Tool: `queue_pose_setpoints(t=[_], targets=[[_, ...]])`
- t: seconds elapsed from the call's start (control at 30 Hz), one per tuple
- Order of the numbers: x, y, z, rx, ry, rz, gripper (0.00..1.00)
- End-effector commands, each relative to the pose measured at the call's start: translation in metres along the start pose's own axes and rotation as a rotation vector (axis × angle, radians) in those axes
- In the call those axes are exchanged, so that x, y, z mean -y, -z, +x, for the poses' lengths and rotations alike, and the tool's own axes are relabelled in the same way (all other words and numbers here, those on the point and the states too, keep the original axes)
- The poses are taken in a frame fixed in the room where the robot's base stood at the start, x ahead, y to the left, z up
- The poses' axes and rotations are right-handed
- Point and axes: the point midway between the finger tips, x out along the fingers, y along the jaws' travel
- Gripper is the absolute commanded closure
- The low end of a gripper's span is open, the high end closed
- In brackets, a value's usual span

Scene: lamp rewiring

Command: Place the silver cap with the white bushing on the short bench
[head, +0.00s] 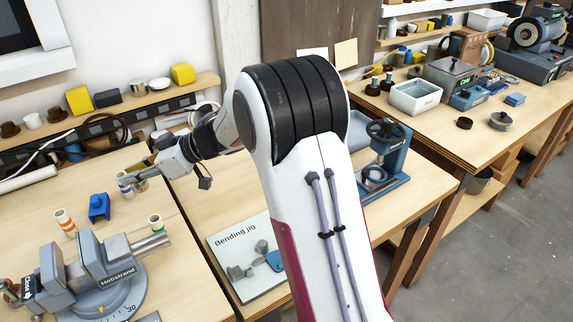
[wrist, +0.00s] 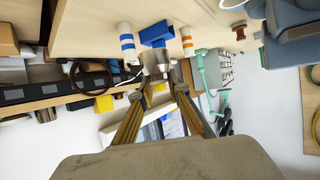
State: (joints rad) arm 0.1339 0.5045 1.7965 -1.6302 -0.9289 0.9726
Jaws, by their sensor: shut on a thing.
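My gripper (head: 140,181) is above the left bench (head: 180,259), beside the cylinder with blue stripes. In the wrist view my gripper (wrist: 157,76) is shut on a small silver-grey piece (wrist: 155,60) that looks like the silver cap. Its white bushing cannot be made out clearly. In the head view the held piece is too small to tell apart from the fingers. Two benches stand side by side, the left one and a middle bench (head: 203,208); I cannot tell for sure which is the short bench.
The middle bench holds a bending jig board (head: 243,250) and a blue press (head: 388,160). A shelf (head: 120,105) runs behind.

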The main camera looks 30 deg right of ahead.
Motion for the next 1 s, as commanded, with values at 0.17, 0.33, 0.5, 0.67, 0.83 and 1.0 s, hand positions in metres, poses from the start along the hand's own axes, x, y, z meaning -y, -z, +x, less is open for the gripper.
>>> queue_pose_setpoints(t=[0.17, 0.33, 0.5, 0.67, 0.83, 1.0], targets=[[-0.025, -0.008, -0.025, -0.001, -0.050, 0.024, 1.00], [-0.057, -0.023, -0.062, -0.003, -0.147, 0.070, 1.00], [-0.094, -0.039, -0.104, -0.003, -0.282, 0.135, 1.00], [-0.127, -0.056, -0.144, -0.003, -0.414, 0.200, 1.00], [-0.156, -0.078, -0.189, -0.003, -0.556, 0.268, 1.00], [-0.181, -0.104, -0.234, -0.004, -0.700, 0.339, 1.00]])
